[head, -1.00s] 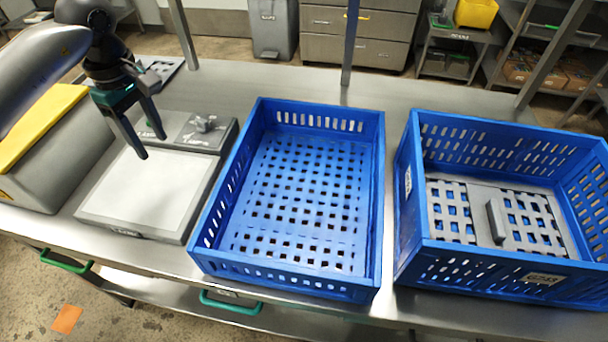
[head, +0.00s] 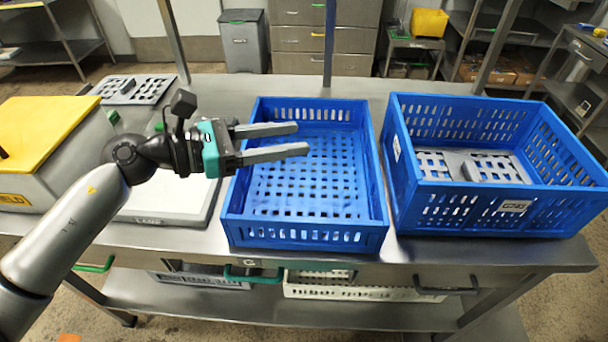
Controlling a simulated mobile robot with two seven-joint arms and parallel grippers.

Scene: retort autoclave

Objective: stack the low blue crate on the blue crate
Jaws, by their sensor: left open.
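The low blue crate (head: 307,236) stands empty on the steel table, in the middle of the head view. The taller blue crate (head: 488,210) stands to its right, with a narrow gap between them. A grey slotted plate (head: 490,166) lies inside the taller crate. My left gripper (head: 303,139) is open and empty. Its two fingers point right and appear over the left part of the low crate; I cannot tell how high above it they are. My right gripper is not in view.
A grey box with a yellow lid (head: 45,126) and a white-topped scale (head: 170,205) stand left of the low crate. A grey slotted plate (head: 135,90) lies at the back left. A post (head: 330,45) rises at the table's back edge. The table (head: 235,88) is clear behind the crates.

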